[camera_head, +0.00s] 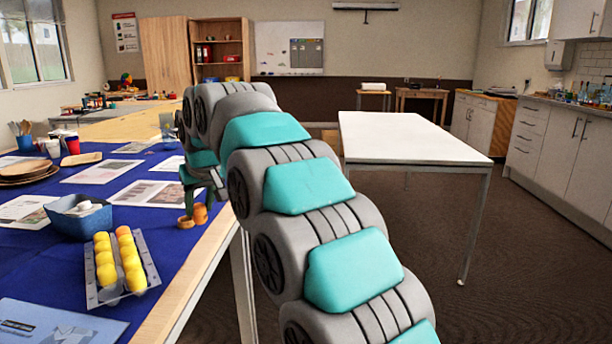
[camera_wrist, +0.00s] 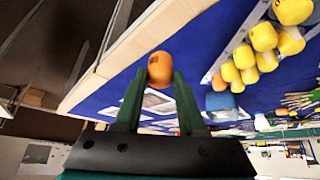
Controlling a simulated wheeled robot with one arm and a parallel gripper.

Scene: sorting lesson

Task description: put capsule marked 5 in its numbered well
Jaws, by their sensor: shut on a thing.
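The clear tray (camera_head: 142,240) lies on the blue cloth, left of and nearer than my gripper. It holds two rows of yellow capsules (camera_head: 104,257) and an orange one (camera_head: 123,231) at its far end. Yellow capsules also show in the wrist view (camera_wrist: 263,37). Well numbers are not legible.
A blue basket (camera_head: 70,218) stands just behind the tray. Printed sheets (camera_head: 103,171), wooden plates (camera_head: 25,172) and cups (camera_head: 72,144) lie farther back on the blue cloth (camera_head: 145,220). A bare white table (camera_head: 400,140) stands to the right, with open floor around it.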

